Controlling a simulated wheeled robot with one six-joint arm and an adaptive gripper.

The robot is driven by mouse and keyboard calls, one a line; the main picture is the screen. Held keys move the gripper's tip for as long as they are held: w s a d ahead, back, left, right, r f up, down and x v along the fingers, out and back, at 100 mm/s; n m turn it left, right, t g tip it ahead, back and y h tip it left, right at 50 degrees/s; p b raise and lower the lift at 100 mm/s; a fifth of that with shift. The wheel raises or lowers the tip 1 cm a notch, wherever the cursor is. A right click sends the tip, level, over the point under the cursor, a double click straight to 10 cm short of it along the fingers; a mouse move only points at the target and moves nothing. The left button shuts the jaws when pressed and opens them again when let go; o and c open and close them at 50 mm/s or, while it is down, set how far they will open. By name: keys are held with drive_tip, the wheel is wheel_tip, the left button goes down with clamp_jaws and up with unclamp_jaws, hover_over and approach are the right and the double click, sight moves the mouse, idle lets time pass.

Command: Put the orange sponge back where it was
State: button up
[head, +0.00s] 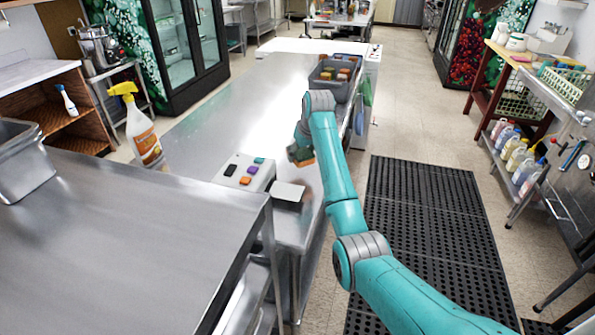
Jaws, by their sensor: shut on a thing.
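My gripper (299,157) is at the end of my teal arm, low over the steel counter (220,130). It is small in view and partly hidden by my wrist. It is shut on an orange sponge (306,162), of which only a small edge shows under the fingers. A grey bin (325,84) with several coloured blocks stands farther back on the counter, beyond my gripper. A pale block (242,176) with small black, teal, purple and orange pieces on top stands nearer, left of my gripper.
A yellow-topped spray bottle (139,128) stands at the left. A higher steel table (130,235) fills the near left. Green and blue cloths hang near the bin. A black mat (425,230) covers the floor at right.

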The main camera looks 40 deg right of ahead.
sight(300, 173)
drive_tip(key=shift+f, duration=3.15)
drive_tip(key=o, duration=1)
drive_tip(key=shift+f, duration=0.1)
drive_tip(key=v, duration=1.2)
drive_tip(key=shift+d, duration=0.1)
